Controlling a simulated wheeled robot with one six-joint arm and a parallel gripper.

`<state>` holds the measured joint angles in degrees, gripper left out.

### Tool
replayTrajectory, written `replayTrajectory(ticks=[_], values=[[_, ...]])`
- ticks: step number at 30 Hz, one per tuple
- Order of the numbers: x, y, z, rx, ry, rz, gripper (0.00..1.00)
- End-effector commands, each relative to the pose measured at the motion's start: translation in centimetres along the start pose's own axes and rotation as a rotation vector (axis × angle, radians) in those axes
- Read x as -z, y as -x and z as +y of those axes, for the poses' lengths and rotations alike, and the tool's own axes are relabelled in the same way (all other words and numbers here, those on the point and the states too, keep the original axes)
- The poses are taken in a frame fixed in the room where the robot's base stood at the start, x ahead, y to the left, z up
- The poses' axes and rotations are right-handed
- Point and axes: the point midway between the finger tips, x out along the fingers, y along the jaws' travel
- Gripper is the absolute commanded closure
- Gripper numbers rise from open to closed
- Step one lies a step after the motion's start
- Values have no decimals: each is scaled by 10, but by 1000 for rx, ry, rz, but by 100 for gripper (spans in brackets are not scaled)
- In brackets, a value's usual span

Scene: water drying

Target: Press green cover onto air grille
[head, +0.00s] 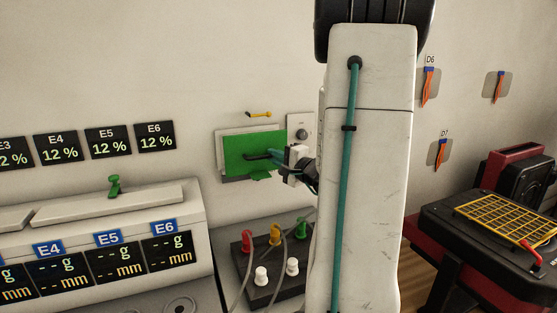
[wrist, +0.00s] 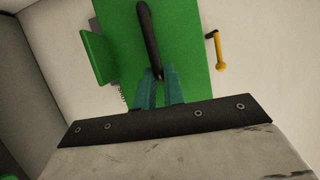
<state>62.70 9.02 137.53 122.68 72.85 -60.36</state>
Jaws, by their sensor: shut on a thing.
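The green cover (head: 246,153) is a flat rectangular panel with a black bar handle (wrist: 148,35). It stands upright in front of the pale air grille frame (head: 219,158) on the wall, covering most of it. My gripper (head: 279,157) is shut on the handle; in the wrist view its teal fingers (wrist: 159,86) pinch the handle's near end. The cover also fills the middle of the wrist view (wrist: 185,40). A smaller green flap (wrist: 98,57) shows left of it. Whether the cover touches the grille or stands slightly apart, I cannot tell.
A yellow lever (head: 260,114) is on the wall above the cover. A grey knob panel (head: 300,131) is right of it. A black block with coloured knobs (head: 262,268) stands below. A white console (head: 110,240) is at left. My arm hides the centre right.

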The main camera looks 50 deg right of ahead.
Motion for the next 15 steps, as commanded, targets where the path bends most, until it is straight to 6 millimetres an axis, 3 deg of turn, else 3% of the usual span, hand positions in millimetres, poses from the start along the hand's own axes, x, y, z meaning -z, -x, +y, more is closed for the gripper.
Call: replayTrajectory(ticks=[15], values=[[16, -39, 4, 1, 0, 0, 100]])
